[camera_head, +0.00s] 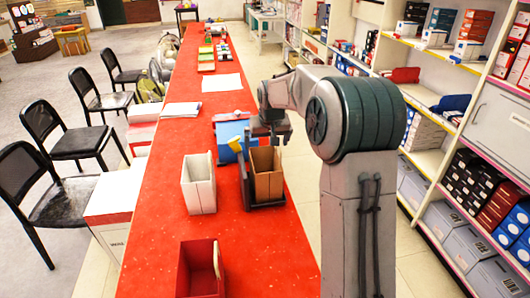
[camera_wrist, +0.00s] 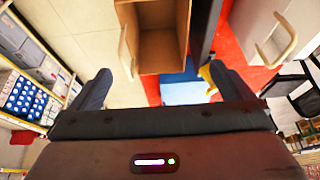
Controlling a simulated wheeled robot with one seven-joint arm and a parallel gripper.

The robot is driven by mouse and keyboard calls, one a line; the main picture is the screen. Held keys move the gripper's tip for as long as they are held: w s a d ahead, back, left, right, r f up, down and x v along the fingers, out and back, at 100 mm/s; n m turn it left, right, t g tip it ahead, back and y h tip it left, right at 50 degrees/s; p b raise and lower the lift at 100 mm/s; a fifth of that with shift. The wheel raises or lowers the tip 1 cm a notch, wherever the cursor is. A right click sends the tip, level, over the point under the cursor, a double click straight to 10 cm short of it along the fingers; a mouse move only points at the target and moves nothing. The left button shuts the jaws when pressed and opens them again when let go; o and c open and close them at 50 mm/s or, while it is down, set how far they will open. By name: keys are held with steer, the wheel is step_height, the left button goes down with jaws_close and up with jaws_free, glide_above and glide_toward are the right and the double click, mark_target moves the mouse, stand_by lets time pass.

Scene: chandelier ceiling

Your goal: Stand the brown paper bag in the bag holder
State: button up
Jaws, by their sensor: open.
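The brown paper bag (camera_head: 268,186) stands upright and open-topped on the red counter. It sits within the dark bag holder (camera_head: 266,206), whose base and side show around its lower part. In the wrist view the bag (camera_wrist: 163,52) is at top centre, with a pale handle on its left; a dark strip of the holder (camera_wrist: 203,28) runs along its right. My gripper (camera_head: 272,136) is just beyond the bag, above its top level. In the wrist view its two fingers (camera_wrist: 165,88) are wide apart with nothing gripped; the bag lies ahead of them.
A white bag (camera_head: 198,184) stands left of the holder, and a blue bag (camera_head: 231,134) with a yellow handle stands behind it. A red bag (camera_head: 201,268) is nearer. Shelves (camera_head: 455,118) line the right; chairs (camera_head: 58,190) stand left.

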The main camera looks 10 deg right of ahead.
steer(key=s+r, duration=0.3)
steer(key=s, duration=0.6)
steer(key=s+r, duration=0.3)
steer(key=s, duration=0.6)
steer(key=s+f, duration=0.2)
steer(key=s, duration=0.8)
steer(key=s+f+g, duration=0.1)
steer(key=s+f, duration=0.1)
steer(key=s, duration=0.7)
steer(key=shift+s+a+f+g, duration=0.15)
steer(key=shift+s+f+g, duration=0.15)
steer(key=shift+s+f, duration=0.1)
steer(key=shift+r, duration=0.1)
steer(key=shift+c, duration=0.3)
